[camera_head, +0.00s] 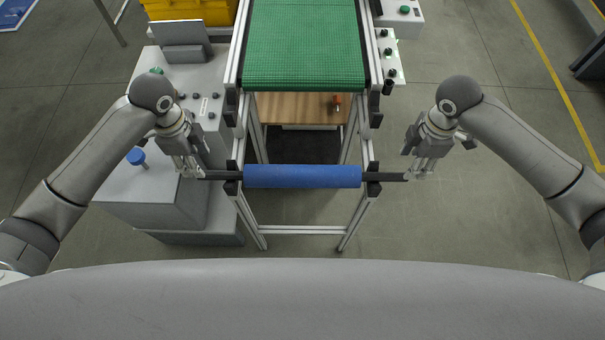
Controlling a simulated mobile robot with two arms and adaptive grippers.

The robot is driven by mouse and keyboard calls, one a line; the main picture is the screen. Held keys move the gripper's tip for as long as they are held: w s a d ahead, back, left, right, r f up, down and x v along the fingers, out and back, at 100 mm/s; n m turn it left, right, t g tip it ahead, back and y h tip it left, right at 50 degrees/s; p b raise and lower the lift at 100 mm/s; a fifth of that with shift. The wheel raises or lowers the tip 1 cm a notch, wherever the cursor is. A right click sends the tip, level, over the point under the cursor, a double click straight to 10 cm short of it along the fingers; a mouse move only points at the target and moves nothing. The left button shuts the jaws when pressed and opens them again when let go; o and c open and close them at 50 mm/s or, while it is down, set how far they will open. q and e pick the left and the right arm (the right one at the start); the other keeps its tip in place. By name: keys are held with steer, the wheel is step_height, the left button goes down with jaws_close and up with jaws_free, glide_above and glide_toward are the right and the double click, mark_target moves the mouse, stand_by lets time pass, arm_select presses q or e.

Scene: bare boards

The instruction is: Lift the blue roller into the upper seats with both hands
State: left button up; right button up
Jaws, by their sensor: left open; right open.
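The blue roller (302,176) lies level across the near end of the conveyor frame, its dark shaft sticking out on both sides. The shaft ends rest at black seats, one on the left rail (233,182) and one on the right rail (371,183). Another pair of black seats shows higher on the frame, at left (231,108) and right (376,112). My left gripper (197,175) is open at the left shaft end. My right gripper (417,174) is open at the right shaft end. Whether the fingers touch the shaft I cannot tell.
A green conveyor belt (303,45) runs away behind the roller. A grey control cabinet (150,195) with knobs stands left, close to my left arm. A yellow crate (190,10) is at the back left. A button panel (388,58) is on the right.

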arm_select(q)
step_height(320, 180, down, 9)
steer(key=shift+r, duration=0.2)
arm_select(e)
step_height(320, 180, down, 9)
steer(key=shift+r, duration=0.2)
arm_select(q)
jaws_close()
arm_select(e)
jaws_close()
steer(key=shift+r, duration=0.1)
